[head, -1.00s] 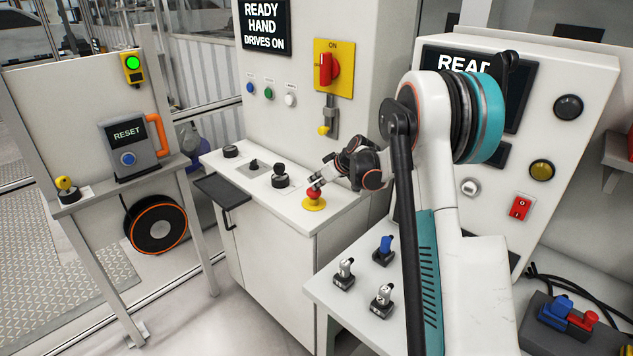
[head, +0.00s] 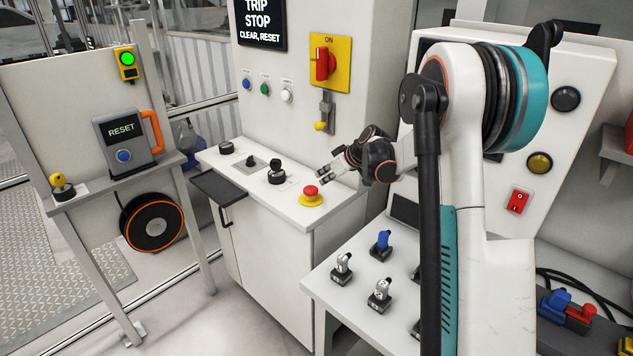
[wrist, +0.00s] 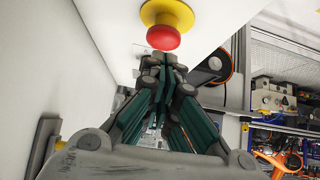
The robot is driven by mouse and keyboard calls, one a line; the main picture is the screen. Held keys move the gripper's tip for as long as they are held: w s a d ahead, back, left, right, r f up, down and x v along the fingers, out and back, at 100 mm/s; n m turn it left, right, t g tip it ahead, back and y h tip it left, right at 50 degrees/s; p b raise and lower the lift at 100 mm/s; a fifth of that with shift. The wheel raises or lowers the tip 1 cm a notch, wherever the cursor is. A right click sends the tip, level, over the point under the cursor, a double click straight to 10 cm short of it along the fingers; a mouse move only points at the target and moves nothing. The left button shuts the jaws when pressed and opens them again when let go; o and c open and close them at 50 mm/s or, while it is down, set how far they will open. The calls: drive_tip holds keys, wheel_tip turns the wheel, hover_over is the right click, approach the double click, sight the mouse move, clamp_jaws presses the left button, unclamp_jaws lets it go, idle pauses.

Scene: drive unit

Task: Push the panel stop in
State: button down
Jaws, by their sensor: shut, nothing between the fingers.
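The panel stop is a red mushroom button (head: 310,191) on a yellow round base, on the white console top (head: 337,207) near its right front end. In the wrist view the red button (wrist: 163,38) is just beyond my fingertips. My gripper (head: 324,172) is shut and empty, a little above and to the right of the button, with a gap between them. The wrist view shows its closed fingers (wrist: 164,63). The display (head: 262,24) above the console reads "TRIP STOP CLEAR, RESET".
Black knobs, including one (head: 277,172), stand left of the stop. A red switch on a yellow plate (head: 329,63) is on the cabinet behind. A reset box (head: 124,143) stands on the left stand. Small levers (head: 380,291) stand on the near table at right.

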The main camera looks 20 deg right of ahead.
drive_tip(key=v, duration=0.5)
drive_tip(key=shift+r, duration=0.4)
